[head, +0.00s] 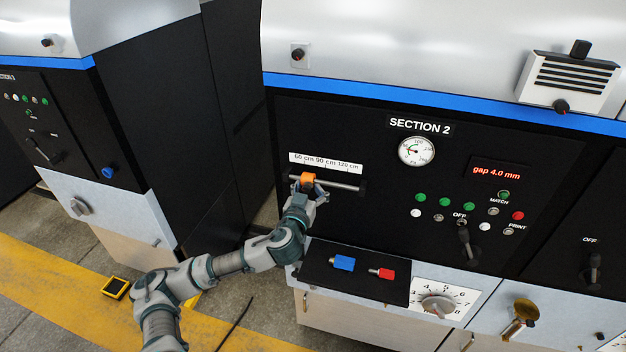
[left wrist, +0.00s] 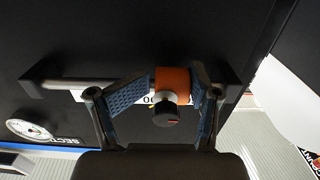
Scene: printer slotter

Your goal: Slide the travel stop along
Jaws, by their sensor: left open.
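The travel stop is an orange block (head: 307,179) with a dark knob on a grey rail (head: 340,186). It sits near the rail's left end, under the 60 cm mark of the white scale (head: 325,163). My left gripper (head: 310,190) is at the stop, with its arm reaching up from the lower left. In the left wrist view the open fingers (left wrist: 160,88) stand on either side of the orange stop (left wrist: 173,82). The right-hand finger is close beside it; I cannot tell whether it touches. A wider gap shows on the other side. My right gripper is not in view.
Dark end brackets (head: 362,188) hold the rail off the black SECTION 2 panel. A gauge (head: 416,151), a red display (head: 497,172) and buttons lie to the right. Below, a black shelf (head: 320,272) bears blue (head: 343,263) and red (head: 382,273) pieces.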

